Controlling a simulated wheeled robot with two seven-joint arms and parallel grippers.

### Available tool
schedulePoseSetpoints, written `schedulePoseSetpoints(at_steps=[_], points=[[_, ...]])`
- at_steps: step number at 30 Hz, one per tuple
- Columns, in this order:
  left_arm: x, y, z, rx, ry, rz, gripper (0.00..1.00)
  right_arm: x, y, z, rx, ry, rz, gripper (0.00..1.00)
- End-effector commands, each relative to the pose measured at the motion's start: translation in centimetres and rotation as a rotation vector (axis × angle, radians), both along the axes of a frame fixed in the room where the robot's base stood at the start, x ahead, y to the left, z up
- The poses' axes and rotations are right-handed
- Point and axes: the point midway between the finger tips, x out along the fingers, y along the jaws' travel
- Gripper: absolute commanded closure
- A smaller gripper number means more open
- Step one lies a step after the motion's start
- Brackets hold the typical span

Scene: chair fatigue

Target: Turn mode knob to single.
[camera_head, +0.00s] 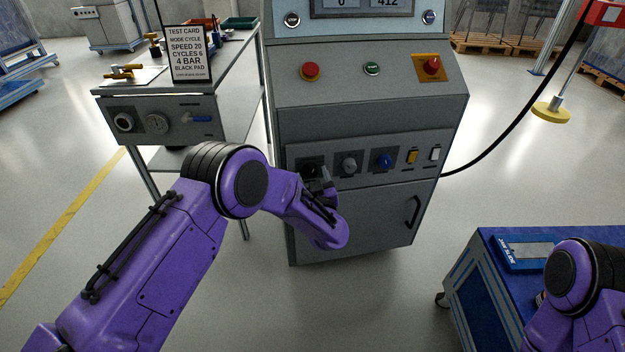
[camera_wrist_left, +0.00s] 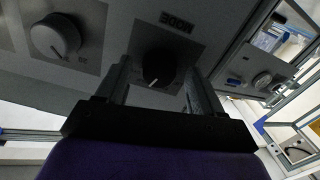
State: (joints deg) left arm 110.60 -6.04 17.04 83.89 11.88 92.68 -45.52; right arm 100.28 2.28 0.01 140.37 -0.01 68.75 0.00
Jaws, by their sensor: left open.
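The black mode knob (camera_wrist_left: 160,68) sits on the grey cabinet's lower control panel, with the word MODE on its plate in the left wrist view. My left gripper (camera_wrist_left: 160,85) is open, with one finger on each side of the knob; I cannot tell whether they touch it. In the head view my left gripper (camera_head: 318,182) is at the left end of the knob row and partly hides the mode knob (camera_head: 309,169). The knob's setting is too dark to read. Part of my right arm shows at the lower right, but its gripper is out of view.
Red and green buttons sit above. A side table (camera_head: 215,60) with a test card (camera_head: 189,55) stands left. A blue cart (camera_head: 480,270) stands lower right.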

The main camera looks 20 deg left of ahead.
Motion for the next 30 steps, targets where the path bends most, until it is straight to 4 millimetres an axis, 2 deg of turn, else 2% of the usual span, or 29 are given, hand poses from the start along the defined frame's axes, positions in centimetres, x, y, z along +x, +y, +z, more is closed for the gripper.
schedulePoseSetpoints(at_steps=[7,8,12,13,23,30], points=[[0.21,0.11,0.01,0.000,0.000,-0.001,0.33,-0.02,0.00,-0.03,0.000,0.000,0.000,1.00],[0.21,0.11,0.01,0.000,0.000,-0.001,0.36,-0.02,0.00,-0.03,0.000,0.000,0.000,1.00],[0.19,0.10,0.00,0.000,0.000,-0.001,0.82,-0.02,0.00,-0.03,0.000,0.000,0.000,1.00],[0.19,0.10,0.00,0.000,0.000,-0.001,0.89,-0.02,0.00,-0.03,0.000,0.000,0.000,1.00],[0.16,0.10,-0.04,-0.034,-0.017,0.000,0.88,-0.02,-0.01,-0.08,0.000,0.000,0.000,1.00],[0.17,0.07,-0.08,-0.158,-0.082,0.000,0.88,-0.02,0.00,-0.22,0.000,0.000,0.000,1.00]])
